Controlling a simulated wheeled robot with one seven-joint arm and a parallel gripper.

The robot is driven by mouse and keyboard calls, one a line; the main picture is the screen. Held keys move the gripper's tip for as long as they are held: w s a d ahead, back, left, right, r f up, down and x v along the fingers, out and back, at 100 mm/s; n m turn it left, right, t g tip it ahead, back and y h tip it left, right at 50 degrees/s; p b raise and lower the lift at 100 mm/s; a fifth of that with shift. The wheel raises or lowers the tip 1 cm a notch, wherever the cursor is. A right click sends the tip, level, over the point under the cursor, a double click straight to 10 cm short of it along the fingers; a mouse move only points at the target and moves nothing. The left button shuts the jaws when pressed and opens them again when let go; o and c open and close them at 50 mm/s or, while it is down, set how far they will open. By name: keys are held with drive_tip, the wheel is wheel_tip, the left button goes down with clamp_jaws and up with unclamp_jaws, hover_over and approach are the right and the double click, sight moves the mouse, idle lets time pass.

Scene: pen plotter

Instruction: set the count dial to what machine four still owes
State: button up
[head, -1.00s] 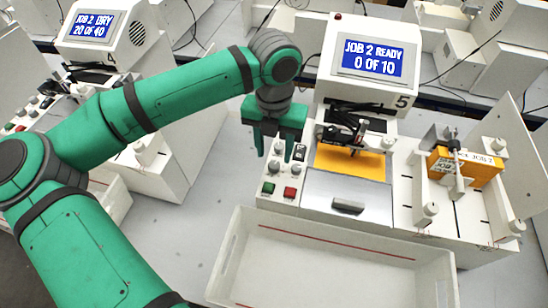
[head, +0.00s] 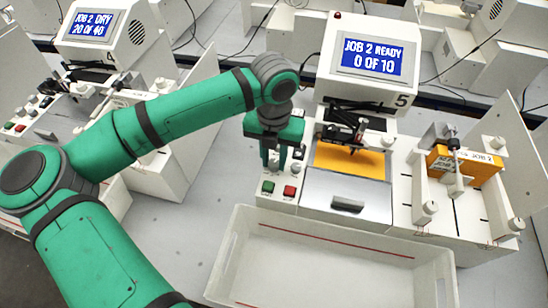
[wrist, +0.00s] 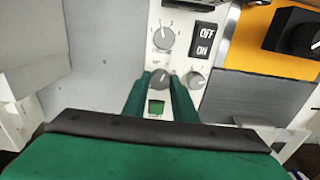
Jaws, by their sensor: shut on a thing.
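Machine five's screen (head: 367,58) reads "JOB 2 READY 0 OF 10". Machine four's screen (head: 92,23), at the far left, reads "JOB 2 DRY 20 OF 40". My gripper (head: 273,166) is down over the control panel at machine five's left side. In the wrist view, its green fingers are shut on a grey dial (wrist: 160,79), just above a green button (wrist: 156,108). A second grey dial (wrist: 163,38) sits above it and a third dial (wrist: 195,79) to its right. The dials' labels are too small to read, and the fingers partly cover the held dial's scale.
An OFF/ON switch (wrist: 204,40) is close to the dials. A red button (head: 289,192) is beside the green one. An orange sheet (head: 350,162) lies in machine five. An orange box (head: 470,168) stands at right. An empty white tray (head: 330,262) is in front.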

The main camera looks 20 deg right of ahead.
sight(274, 163)
drive_tip(key=m, duration=0.4)
drive_tip(key=shift+w+m, duration=0.1)
drive_tip(key=shift+m, duration=1.7)
drive_tip(key=o, duration=1)
drive_tip(key=shift+o, duration=0.2)
wheel_tip(274, 163, up, 11)
